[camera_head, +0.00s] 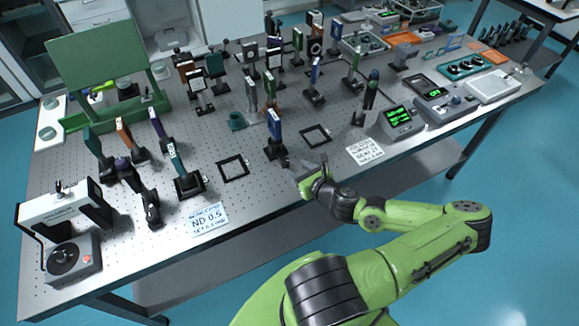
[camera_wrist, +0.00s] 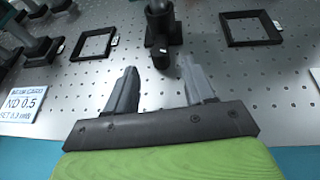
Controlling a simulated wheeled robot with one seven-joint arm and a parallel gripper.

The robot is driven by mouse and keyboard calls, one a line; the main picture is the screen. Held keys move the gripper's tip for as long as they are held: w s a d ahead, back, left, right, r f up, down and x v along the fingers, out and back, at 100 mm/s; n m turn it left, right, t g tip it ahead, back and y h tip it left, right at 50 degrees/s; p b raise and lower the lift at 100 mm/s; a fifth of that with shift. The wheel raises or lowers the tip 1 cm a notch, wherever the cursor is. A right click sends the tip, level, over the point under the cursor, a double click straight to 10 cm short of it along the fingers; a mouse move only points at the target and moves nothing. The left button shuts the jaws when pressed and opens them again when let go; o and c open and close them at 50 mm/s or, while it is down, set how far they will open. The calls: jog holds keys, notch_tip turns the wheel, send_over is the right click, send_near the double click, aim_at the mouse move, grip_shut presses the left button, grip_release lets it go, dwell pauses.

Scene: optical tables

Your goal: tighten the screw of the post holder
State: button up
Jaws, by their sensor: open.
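A black post holder (camera_wrist: 160,22) stands upright on the perforated table, at the top middle of the wrist view. A small black piece (camera_wrist: 160,58), perhaps its screw or the end of its base, sticks out toward me. In the head view the post holder (camera_head: 275,150) carries a blue plate-shaped optic (camera_head: 275,124). My gripper (camera_wrist: 158,66) is open and empty, its two grey fingers apart on either side of the line to that piece. In the head view my gripper (camera_head: 292,166) is just to the front right of the post holder.
Empty black square frames lie left (camera_head: 233,168) and right (camera_head: 316,135) of the post holder. A "ND 0.5" card (camera_head: 208,219) and another note card (camera_head: 364,151) lie near the front edge. Several mounted optics stand behind. Bare table (camera_wrist: 240,80) lies around my fingers.

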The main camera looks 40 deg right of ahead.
aim_at(288, 163)
jog(key=x, duration=0.5)
jog(key=shift+w, duration=0.15)
jog(key=shift+c, duration=0.3)
grip_shut()
